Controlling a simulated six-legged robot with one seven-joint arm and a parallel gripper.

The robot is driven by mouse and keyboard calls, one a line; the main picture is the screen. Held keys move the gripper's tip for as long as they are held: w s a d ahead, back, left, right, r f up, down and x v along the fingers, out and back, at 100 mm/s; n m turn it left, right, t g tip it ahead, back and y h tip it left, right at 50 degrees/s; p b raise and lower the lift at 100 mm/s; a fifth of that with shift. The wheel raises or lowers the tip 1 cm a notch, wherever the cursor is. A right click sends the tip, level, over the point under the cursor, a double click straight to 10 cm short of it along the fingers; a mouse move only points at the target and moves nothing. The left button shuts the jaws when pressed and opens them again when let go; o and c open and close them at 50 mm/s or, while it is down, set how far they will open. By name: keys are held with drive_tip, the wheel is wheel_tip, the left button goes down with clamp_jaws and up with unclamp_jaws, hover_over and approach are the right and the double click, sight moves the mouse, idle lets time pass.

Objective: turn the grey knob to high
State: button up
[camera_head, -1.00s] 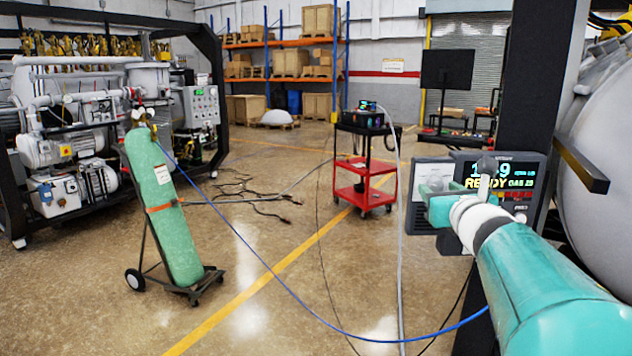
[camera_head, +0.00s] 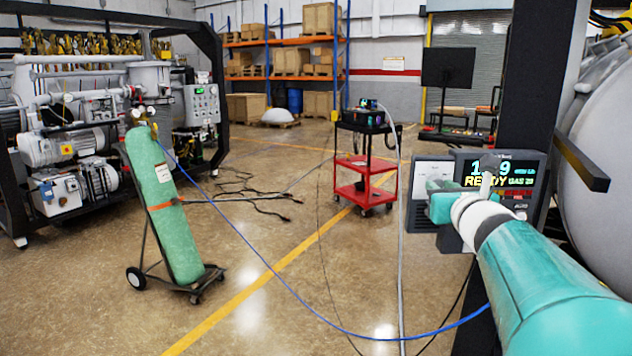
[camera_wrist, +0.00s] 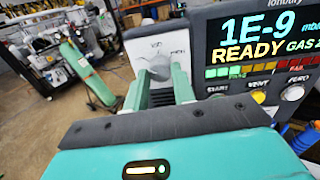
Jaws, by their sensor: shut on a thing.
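The grey knob (camera_wrist: 159,68) sits on a pale panel with small dark labels above and to its right; the lettering is too small to read surely. My gripper (camera_wrist: 161,82) is shut on the knob, one teal finger on either side of it. The knob's pointer direction is hard to tell between the fingers. In the head view my gripper (camera_head: 436,202) reaches the left part of the instrument box, and the knob is hidden behind it.
The instrument's screen (camera_wrist: 266,38) reads 1E-9 and READY, with buttons (camera_wrist: 292,93) below, close right of my gripper. A dark post (camera_head: 528,90) and large grey vessel (camera_head: 605,150) stand right. A green gas cylinder (camera_head: 166,210) and red cart (camera_head: 364,178) stand left; a blue hose crosses the floor.

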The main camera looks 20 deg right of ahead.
drive_tip(key=m, duration=1.2)
drive_tip(key=m+h, duration=0.1)
drive_tip(key=m, duration=1.1)
drive_tip(key=shift+w+a+f, duration=0.15)
drive_tip(key=shift+a, duration=0.05)
idle(0.4)
drive_tip(key=o, duration=0.9)
drive_tip(key=shift+w, duration=0.15)
drive_tip(key=shift+o, duration=0.4)
drive_tip(key=shift+s+m, duration=0.3)
drive_tip(key=shift+s, duration=0.2)
drive_tip(key=v, duration=1.3)
drive_tip(key=shift+a, duration=0.15)
